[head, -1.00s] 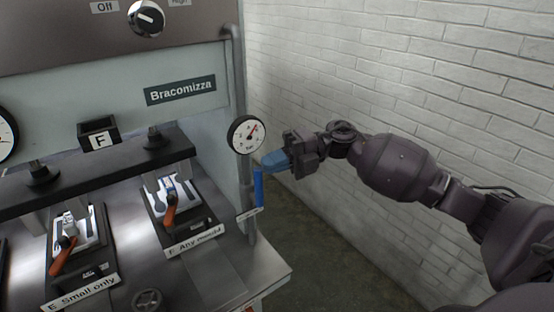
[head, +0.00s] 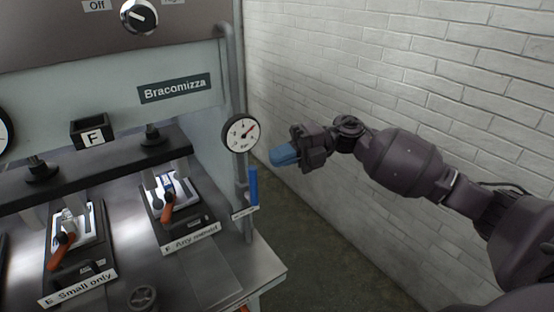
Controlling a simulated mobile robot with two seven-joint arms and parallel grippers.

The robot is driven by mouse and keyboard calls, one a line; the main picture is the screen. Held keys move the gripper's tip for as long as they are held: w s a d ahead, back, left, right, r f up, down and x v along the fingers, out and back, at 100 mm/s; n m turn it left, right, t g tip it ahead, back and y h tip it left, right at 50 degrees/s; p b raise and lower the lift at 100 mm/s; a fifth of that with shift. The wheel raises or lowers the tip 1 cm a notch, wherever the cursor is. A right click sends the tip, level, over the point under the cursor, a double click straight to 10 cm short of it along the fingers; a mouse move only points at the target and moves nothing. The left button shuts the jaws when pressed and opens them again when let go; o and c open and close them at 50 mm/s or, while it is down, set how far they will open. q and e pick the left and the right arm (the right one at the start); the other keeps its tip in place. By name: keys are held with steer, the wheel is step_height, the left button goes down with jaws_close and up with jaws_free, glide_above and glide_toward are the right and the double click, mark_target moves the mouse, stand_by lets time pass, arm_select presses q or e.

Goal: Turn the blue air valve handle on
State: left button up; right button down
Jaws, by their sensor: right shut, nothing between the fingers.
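The blue air valve handle (head: 253,187) stands upright on the right side of the grey vertical pipe, below the round pressure gauge (head: 241,133). A small white label (head: 244,213) sits just under it; its text is too small to read. My right gripper (head: 284,156) with blue fingertips is shut and empty. It is to the right of the handle and higher in the picture, apart from it with a clear gap. My left gripper is not in view.
The press body with the Bracomizza sign (head: 175,88) and a black knob (head: 139,15) fills the left. Two mould stations with orange handles (head: 168,207) sit on the metal table. A white brick wall (head: 400,80) stands close behind my right arm.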

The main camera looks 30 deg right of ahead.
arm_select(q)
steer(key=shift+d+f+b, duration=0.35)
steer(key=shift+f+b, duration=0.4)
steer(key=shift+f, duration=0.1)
arm_select(e)
steer(key=s+d+r, duration=0.1)
steer(key=d+r, duration=0.1)
steer(key=d, duration=0.8)
steer(key=shift+d, duration=0.4)
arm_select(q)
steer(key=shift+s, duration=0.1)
